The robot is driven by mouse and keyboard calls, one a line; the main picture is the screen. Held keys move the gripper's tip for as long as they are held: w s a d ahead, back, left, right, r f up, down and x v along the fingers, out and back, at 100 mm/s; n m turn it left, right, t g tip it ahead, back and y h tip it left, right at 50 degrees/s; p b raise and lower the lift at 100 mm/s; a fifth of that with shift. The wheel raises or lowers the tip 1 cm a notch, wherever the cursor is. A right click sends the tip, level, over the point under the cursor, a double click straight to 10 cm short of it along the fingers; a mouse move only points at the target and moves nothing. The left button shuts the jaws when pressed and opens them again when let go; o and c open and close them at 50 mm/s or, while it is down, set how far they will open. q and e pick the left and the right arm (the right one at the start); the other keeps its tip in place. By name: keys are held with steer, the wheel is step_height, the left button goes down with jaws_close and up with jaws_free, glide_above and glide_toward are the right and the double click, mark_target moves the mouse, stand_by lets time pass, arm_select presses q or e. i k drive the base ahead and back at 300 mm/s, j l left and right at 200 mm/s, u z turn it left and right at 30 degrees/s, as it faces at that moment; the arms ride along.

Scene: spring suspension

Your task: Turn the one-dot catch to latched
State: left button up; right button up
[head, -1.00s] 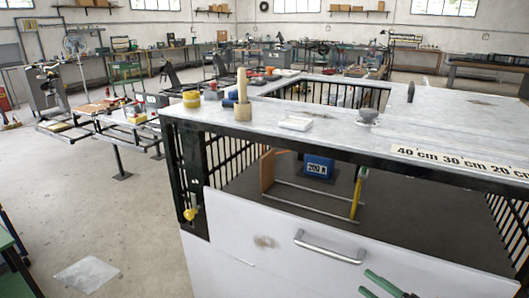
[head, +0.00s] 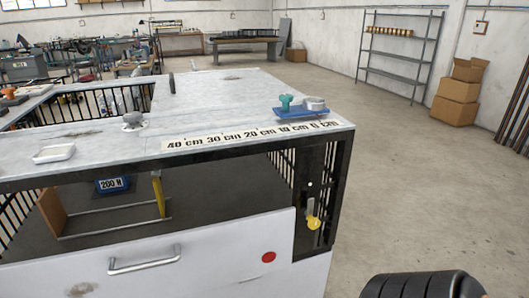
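The catch (head: 313,222) is on the black right front post of the bench, in the head view. It has a yellow knob at the lower end of a small metal lever, hanging downward. One small white dot shows on the dark plate above it. I cannot tell from this view whether it is latched. Neither gripper's fingers are in view, and nothing touches the catch.
A white front panel (head: 215,255) with a metal handle (head: 145,262) and a red disc (head: 268,257) adjoins the post. A blue tray (head: 300,111) stands on the bench top above. The floor right of the bench is open. A black ribbed part, seemingly mine, shows bottom right.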

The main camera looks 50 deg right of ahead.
mark_target(313, 223)
steer(key=z, duration=2.05)
